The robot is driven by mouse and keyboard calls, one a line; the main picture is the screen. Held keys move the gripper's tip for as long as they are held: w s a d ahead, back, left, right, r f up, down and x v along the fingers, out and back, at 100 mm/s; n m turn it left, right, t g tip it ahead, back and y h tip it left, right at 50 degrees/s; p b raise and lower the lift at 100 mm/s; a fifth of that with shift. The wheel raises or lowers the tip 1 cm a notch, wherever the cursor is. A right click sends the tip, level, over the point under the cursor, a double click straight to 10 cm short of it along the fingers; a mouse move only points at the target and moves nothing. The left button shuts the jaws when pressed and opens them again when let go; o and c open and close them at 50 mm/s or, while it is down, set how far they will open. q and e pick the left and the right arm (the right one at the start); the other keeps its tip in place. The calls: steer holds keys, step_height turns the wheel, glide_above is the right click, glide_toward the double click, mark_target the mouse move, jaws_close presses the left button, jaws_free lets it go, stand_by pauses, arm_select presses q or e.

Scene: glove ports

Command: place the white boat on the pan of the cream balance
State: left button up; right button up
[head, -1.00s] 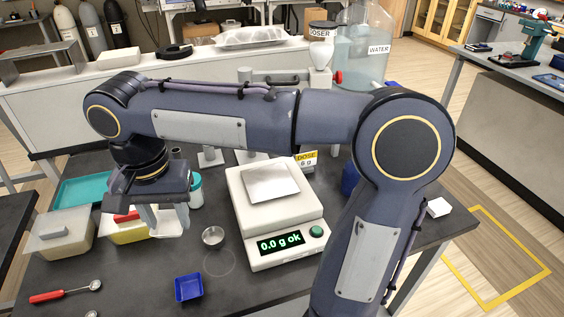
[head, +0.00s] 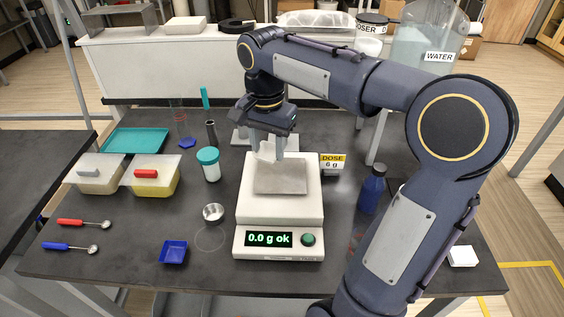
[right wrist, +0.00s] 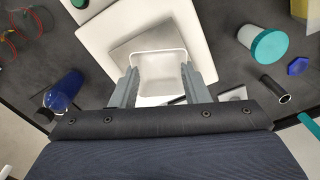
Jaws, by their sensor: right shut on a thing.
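The cream balance (head: 250,211) stands in the middle of the table, its square grey pan (head: 282,183) bare at the front and its display reading "0.0 g ok". My right gripper (head: 267,143) is above the back part of the pan, fingers pointing down. It is shut on the white boat (right wrist: 158,72), which sits between the fingertips over the pan in the right wrist view. In the head view the boat (head: 266,153) is partly hidden by the fingers. I cannot tell whether it touches the pan. My left gripper is not in view.
Left of the balance are a teal-lidded jar (head: 210,165), a small metal cup (head: 213,212) and a blue tray (head: 174,251). Lidded tubs (head: 153,176) and two scoops stand further left.

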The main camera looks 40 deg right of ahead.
glide_above(281, 174)
steer(key=f, duration=0.5)
steer(key=shift+s+a+f, duration=0.1)
steer(key=shift+a, duration=0.1)
steer(key=shift+d+f, duration=0.15)
steer(key=shift+f, duration=1.65)
steer(key=shift+f, duration=0.2)
steer(key=o, duration=0.9)
steer(key=shift+r, duration=0.1)
